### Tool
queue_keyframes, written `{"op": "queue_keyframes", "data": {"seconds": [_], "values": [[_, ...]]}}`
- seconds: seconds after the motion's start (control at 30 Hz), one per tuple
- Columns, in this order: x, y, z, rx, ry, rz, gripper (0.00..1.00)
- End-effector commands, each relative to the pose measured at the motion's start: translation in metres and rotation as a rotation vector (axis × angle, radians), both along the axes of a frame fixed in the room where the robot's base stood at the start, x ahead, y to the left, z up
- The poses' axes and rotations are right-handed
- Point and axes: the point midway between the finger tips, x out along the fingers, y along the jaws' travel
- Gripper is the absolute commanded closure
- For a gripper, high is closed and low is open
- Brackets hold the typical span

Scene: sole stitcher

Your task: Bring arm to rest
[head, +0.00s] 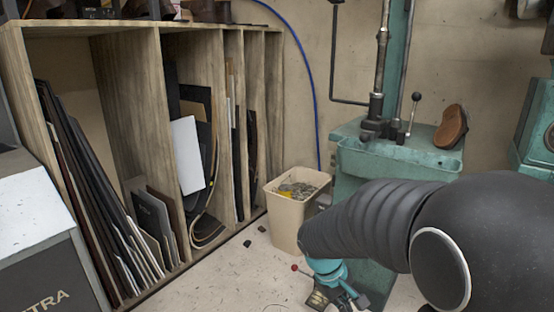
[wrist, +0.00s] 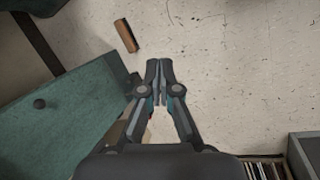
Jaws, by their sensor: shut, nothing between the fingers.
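My gripper (wrist: 159,68) shows in the wrist view with its two dark fingers closed together. Nothing is between the fingertips, and pale speckled floor lies beyond them. In the head view my dark ribbed arm reaches in from the right, in front of the teal stitching machine (head: 400,157). I cannot make out the fingers clearly in the head view.
A wooden rack (head: 128,62) of upright sheets stands at the left. A beige bin (head: 291,216) with scraps stands beside the machine. A brown shoe sole (head: 450,127) rests on the machine. Small dark scraps lie on the floor. In the wrist view, a brown piece (wrist: 126,36) lies ahead.

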Motion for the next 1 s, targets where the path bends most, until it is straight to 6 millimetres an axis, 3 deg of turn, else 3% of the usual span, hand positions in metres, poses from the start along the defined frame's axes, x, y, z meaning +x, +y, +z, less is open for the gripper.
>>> {"op": "queue_keyframes", "data": {"seconds": [0.2,0.6,0.8,1.0], "values": [[-0.054,0.008,0.041,0.170,-0.102,-0.188,1.00],[-0.133,0.017,0.099,0.417,-0.307,-0.393,1.00],[-0.157,0.009,0.129,0.463,-0.439,-0.414,1.00],[-0.166,0.002,0.154,0.480,-0.537,-0.420,1.00]]}}
